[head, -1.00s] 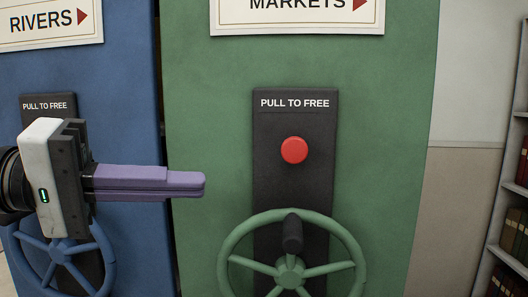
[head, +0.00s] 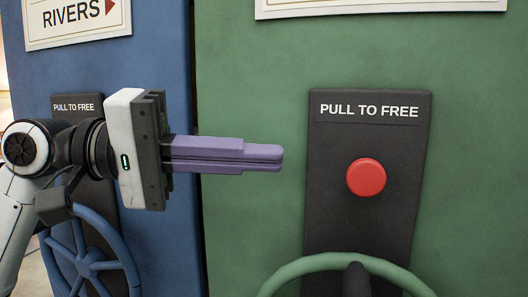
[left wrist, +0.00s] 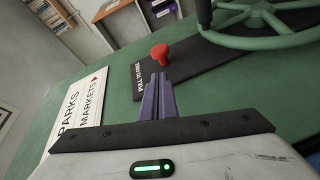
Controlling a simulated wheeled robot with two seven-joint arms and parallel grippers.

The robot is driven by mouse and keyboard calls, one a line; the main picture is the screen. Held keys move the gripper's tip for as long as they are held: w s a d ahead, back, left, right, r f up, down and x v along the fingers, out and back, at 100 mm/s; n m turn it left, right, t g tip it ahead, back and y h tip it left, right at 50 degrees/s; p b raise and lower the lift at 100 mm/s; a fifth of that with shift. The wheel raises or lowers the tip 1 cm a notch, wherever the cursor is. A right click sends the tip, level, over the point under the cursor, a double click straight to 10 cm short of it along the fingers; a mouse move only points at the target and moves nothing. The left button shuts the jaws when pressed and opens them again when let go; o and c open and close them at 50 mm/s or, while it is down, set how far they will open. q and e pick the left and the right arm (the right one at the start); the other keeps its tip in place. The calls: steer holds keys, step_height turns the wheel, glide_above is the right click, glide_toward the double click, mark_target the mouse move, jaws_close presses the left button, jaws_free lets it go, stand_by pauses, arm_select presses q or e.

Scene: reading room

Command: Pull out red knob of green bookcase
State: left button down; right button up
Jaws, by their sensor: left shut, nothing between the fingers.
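The red knob (head: 366,177) sits on a black plate (head: 340,215) labelled "PULL TO FREE" on the front of the green bookcase (head: 255,80). In the left wrist view the red knob (left wrist: 159,54) stands out from the plate on a stem, just beyond the fingertips. My left gripper (head: 281,158) is shut and empty. Its purple fingers point right, to the left of the knob and apart from it in the head view. The left gripper's fingers also show in the left wrist view (left wrist: 158,78). My right gripper is not in view.
A green handwheel (head: 310,263) with a dark handle is below the knob. The blue bookcase (head: 165,50) stands to the left, with its own plate and blue wheel (head: 72,262). A sign (left wrist: 82,118) is mounted on the green bookcase.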

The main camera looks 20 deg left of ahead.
mark_target(321, 160)
arm_select(q)
steer(key=p+x, duration=0.1)
steer(key=x, duration=0.7)
